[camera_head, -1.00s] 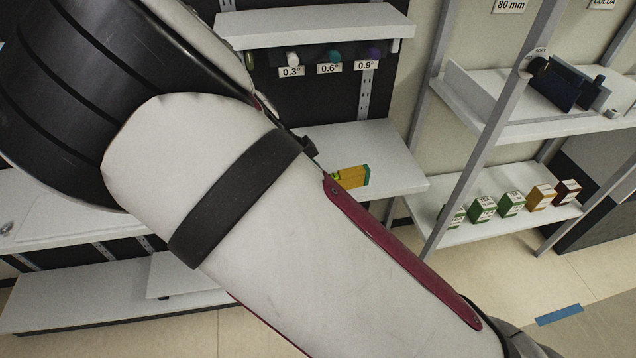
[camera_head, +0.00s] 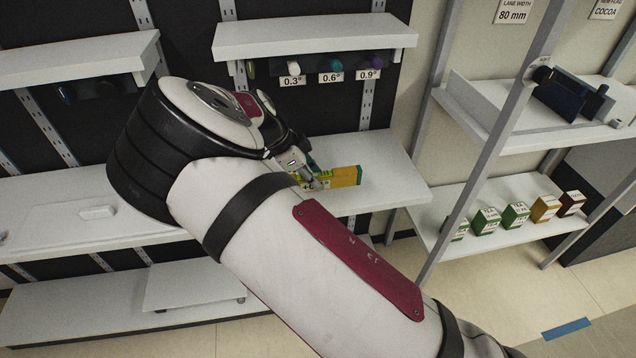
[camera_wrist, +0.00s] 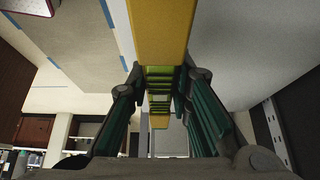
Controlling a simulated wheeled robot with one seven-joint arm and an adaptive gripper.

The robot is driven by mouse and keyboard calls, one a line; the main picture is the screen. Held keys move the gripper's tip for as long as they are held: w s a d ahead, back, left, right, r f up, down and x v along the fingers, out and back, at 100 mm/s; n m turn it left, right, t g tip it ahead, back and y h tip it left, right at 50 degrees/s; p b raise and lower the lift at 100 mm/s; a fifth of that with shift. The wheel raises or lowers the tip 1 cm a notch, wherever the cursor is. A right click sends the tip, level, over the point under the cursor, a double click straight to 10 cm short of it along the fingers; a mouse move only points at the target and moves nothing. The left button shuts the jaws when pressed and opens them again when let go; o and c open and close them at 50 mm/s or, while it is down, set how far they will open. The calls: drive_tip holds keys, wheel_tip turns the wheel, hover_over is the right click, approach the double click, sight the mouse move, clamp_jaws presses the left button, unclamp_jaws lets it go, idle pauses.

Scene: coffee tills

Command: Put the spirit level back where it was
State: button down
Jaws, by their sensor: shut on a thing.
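The spirit level is a yellow-orange bar (camera_head: 345,176) with a green end, seen over the right middle shelf (camera_head: 395,155) in the head view. My gripper (camera_head: 308,178) is shut on it near its left part. I cannot tell whether the bar touches the shelf. In the wrist view the yellow bar (camera_wrist: 161,35) runs up between the green-padded fingers of my gripper (camera_wrist: 160,85), with green bands between them. My arm hides part of the shelf in the head view.
Above is a shelf (camera_head: 310,35) with white, teal and purple items over labels 0.3°, 0.6° and 0.9°. A metal rack upright (camera_head: 490,150) stands to the right, with several small boxes (camera_head: 515,213) on its lower shelf. The left middle shelf holds a small white block (camera_head: 97,212).

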drive_tip(key=shift+w+d, duration=0.4)
drive_tip(key=shift+w, duration=0.45)
drive_tip(key=shift+w+f, duration=0.15)
drive_tip(key=shift+f, duration=0.75)
drive_tip(key=shift+w+f, duration=0.1)
drive_tip(key=shift+f, duration=0.8)
drive_tip(key=shift+f, duration=0.2)
drive_tip(key=c, duration=1.4)
unclamp_jaws()
drive_tip(key=shift+c, duration=0.2)
drive_tip(key=v, duration=1.2)
drive_tip(key=shift+r, duration=0.2)
drive_tip(key=shift+d, duration=0.15)
